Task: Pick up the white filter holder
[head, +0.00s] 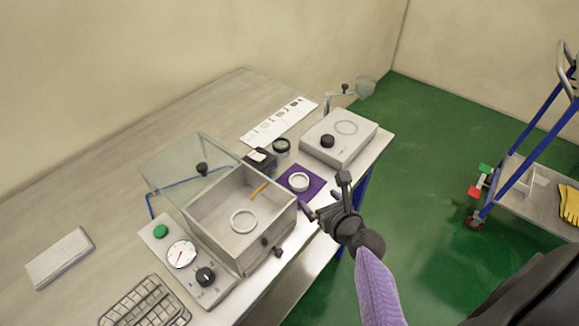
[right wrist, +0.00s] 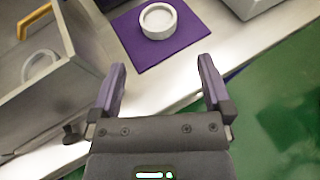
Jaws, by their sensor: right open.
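A round white filter holder (head: 299,182) with a raised rim lies on a purple mat (head: 317,186) near the table's front edge. In the right wrist view the holder (right wrist: 158,20) is at the top middle, on the purple mat (right wrist: 130,44). My right gripper (head: 321,202) is on the near side of the mat, apart from the holder. In the right wrist view its two fingers (right wrist: 163,70) are spread with nothing between them, and the holder is beyond their tips. My left gripper is not in view.
An open box (head: 196,210) with a raised clear lid (head: 188,158) holds a white ring (head: 244,221) and stands left of the mat. A grey device (head: 338,150) with a black knob stands behind the mat. A dark jar (head: 281,147) is nearby. A blue cart (head: 517,190) is at the right.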

